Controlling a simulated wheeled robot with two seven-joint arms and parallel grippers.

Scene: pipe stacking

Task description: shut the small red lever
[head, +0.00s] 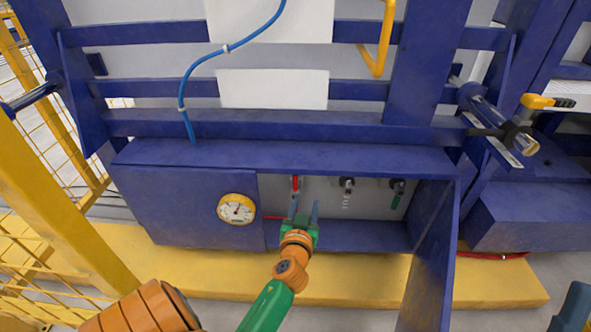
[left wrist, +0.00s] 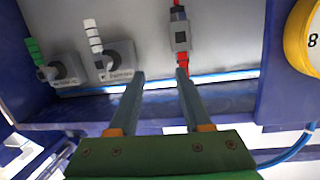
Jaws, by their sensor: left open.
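The small red lever (head: 295,183) is on the back panel inside the open blue box, leftmost of three valves in the head view. In the left wrist view the red lever (left wrist: 183,60) shows as a short red piece at the end of a grey valve body. My left gripper (head: 304,205) reaches into the box just below the lever. In the left wrist view the left gripper (left wrist: 160,75) is open with nothing between its fingers. The tip of its right finger overlaps the red piece; I cannot tell if they touch. My right gripper is not in view.
A valve with a white lever (head: 346,195) and one with a green lever (head: 397,195) sit to the right in the box. A gauge (head: 236,209) is on the box front at the left. The open blue door (head: 432,255) stands at the right.

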